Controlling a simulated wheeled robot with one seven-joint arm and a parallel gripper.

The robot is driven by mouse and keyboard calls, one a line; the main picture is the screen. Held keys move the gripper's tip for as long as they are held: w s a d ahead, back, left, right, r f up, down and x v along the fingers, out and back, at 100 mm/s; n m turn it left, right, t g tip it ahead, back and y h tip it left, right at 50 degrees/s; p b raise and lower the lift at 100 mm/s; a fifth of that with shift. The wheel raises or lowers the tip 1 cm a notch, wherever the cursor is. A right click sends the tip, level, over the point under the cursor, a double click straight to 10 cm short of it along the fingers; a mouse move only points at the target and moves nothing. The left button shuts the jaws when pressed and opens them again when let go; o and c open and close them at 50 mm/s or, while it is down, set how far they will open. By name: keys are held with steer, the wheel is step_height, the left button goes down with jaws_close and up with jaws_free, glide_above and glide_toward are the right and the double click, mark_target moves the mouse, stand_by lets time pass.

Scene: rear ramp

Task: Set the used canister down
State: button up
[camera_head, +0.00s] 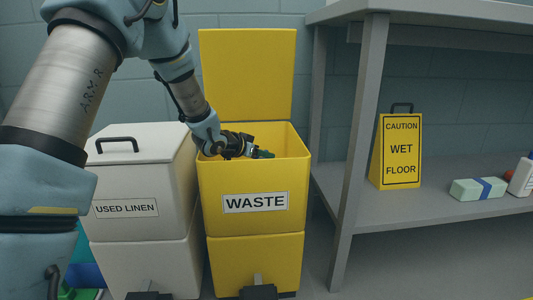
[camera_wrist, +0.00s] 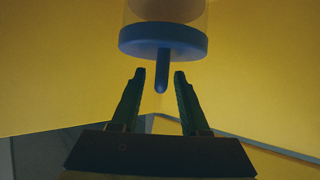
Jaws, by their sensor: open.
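The canister (camera_wrist: 163,40) shows in the wrist view as a clear body with a blue base or cap and a thin blue stem pointing toward my gripper. It is inside the yellow bin, with yellow walls around it. My gripper (camera_wrist: 160,76) has its two dark green fingers apart. The stem's tip appears between the fingertips, and neither finger visibly touches it. In the head view my gripper (camera_head: 263,154) is at the mouth of the yellow bin marked WASTE (camera_head: 250,182), whose lid (camera_head: 248,75) stands open. The canister is hidden in the head view.
A closed white bin marked USED LINEN (camera_head: 143,180) stands left of the waste bin. At right, a grey shelf unit (camera_head: 362,130) holds a yellow wet-floor sign (camera_head: 401,150), a pale green block with a blue band (camera_head: 478,188) and a white bottle (camera_head: 522,178).

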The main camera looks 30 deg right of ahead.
steer(key=p+v, duration=0.1)
steer(key=v, duration=0.3)
steer(key=shift+a+r, duration=0.1)
steer(key=shift+r, duration=0.1)
steer(key=shift+s+a+r+p, duration=0.1)
steer(key=shift+s+a+p, duration=0.2)
steer(key=shift+a, duration=0.1)
steer(key=shift+w, duration=0.1)
